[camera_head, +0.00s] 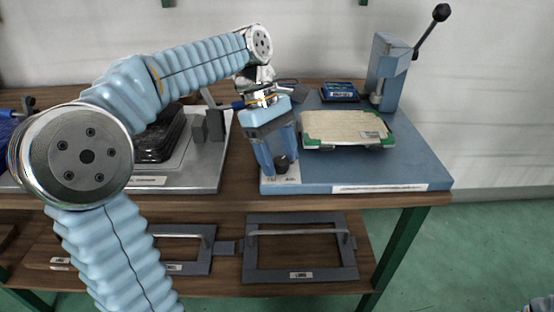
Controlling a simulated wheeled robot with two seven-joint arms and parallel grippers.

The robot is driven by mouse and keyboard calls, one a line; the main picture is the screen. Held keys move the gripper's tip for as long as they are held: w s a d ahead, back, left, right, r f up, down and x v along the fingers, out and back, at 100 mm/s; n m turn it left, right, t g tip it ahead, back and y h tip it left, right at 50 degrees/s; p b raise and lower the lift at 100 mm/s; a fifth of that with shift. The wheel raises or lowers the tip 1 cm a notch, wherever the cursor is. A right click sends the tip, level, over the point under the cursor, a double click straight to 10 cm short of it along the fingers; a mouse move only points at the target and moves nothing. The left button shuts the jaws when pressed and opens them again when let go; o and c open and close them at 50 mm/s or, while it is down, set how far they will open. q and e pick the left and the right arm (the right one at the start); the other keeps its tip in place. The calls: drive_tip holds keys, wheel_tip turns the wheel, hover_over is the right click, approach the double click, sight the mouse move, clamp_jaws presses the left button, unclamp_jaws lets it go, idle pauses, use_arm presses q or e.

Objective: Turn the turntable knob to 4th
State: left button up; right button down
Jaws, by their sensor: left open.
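The small dark knob (282,162) stands at the front left corner of a blue base plate (420,172), by a white label with print too small to read. My left gripper (280,168) points down over that corner. Its two blue fingers are apart, one on each side of the knob; I cannot tell whether they touch it. The gripper hides part of the knob and its markings, so its setting cannot be read. The beige turntable plate (345,125) with green corners sits on the blue base, right of the gripper.
A blue press (388,72) with a black-knobbed lever stands at the back right of the base, beside a dark blue box (339,91). A grey tray (205,178) with black parts lies left. Grey framed panels (300,275) lie on the lower shelf.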

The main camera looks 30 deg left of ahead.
use_arm(q)
drive_tip(key=c, duration=1)
